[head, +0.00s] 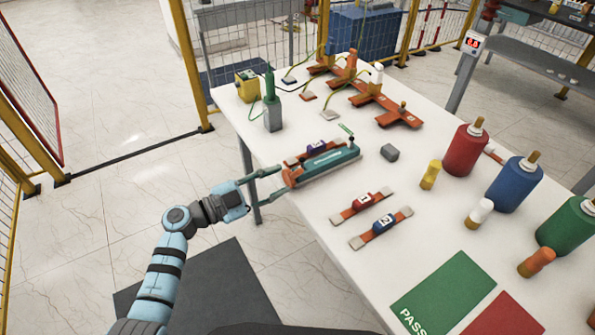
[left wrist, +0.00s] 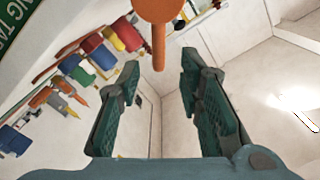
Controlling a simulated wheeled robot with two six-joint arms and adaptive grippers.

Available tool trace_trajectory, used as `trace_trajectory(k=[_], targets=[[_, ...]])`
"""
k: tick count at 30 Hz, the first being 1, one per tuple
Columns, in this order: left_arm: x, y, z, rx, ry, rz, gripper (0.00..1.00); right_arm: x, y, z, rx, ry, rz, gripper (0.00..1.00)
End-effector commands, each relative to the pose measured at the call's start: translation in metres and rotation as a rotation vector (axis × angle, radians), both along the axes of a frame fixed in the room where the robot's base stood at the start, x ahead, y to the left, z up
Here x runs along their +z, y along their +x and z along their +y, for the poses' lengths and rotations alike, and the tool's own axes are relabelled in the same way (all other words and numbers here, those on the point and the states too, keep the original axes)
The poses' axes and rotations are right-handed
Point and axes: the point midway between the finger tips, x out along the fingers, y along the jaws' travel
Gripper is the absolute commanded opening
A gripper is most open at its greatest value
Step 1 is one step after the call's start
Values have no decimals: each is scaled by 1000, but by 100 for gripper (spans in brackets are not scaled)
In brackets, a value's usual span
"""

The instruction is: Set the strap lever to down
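A teal bar-shaped device (head: 325,164) with white lettering lies near the table's left edge in the head view. I cannot tell which part is the strap lever. My left gripper (head: 268,187) is open and empty, its fingers spread just short of the orange end. In the left wrist view the open fingers (left wrist: 158,82) point toward an orange rounded piece with a stem (left wrist: 158,35). My right gripper is not in view.
Orange straps with a red block (head: 362,201) and a blue block (head: 382,224) lie nearby; another blue-block strap (head: 318,146) lies behind the device. A grey cube (head: 389,152), a yellow cylinder (head: 430,175) and large bottles (head: 465,150) stand right. Floor left of the table is clear.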

Motion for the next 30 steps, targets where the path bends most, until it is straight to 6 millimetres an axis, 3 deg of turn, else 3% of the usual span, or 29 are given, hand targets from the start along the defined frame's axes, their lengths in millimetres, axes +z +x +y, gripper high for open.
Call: trace_trajectory(k=[3, 7, 18, 25, 30], targets=[[-1, 18, -25, 0, -4, -1, 33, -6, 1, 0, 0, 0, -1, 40], [-2, 31, -42, 2, -3, 0, 33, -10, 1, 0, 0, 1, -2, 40], [-1, 37, -51, 3, 0, 1, 33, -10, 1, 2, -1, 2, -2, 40], [-1, 37, -51, 3, 0, 1, 0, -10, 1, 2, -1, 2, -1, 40], [-1, 37, -50, 4, -1, 1, 0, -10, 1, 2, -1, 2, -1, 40]])
